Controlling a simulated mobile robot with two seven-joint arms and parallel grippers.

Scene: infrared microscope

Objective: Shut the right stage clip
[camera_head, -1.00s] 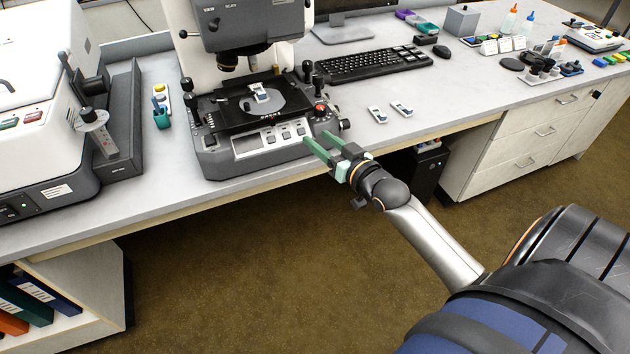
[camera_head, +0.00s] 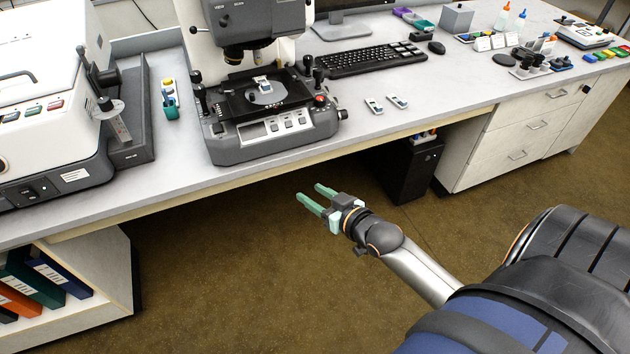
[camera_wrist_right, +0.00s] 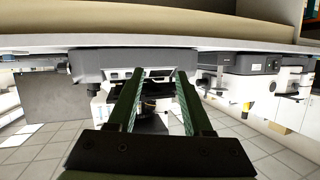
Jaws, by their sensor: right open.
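The microscope (camera_head: 270,130) stands on the bench with a black stage (camera_head: 240,103) under its objective. A light slide (camera_head: 262,84) lies on the round grey plate of the stage. The stage clips are too small to make out. My right gripper (camera_head: 308,191) is open and empty, with green fingers, in front of the bench edge and apart from the microscope. In the right wrist view its fingers (camera_wrist_right: 159,72) point toward the microscope base (camera_wrist_right: 140,60), which appears upside down. My left gripper is out of view.
Two small slides (camera_head: 386,104) lie on the bench right of the microscope. A keyboard (camera_head: 370,59) is behind them. A white instrument (camera_head: 50,95) stands at the left. The bench's front edge (camera_head: 300,160) lies between my right gripper and the microscope.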

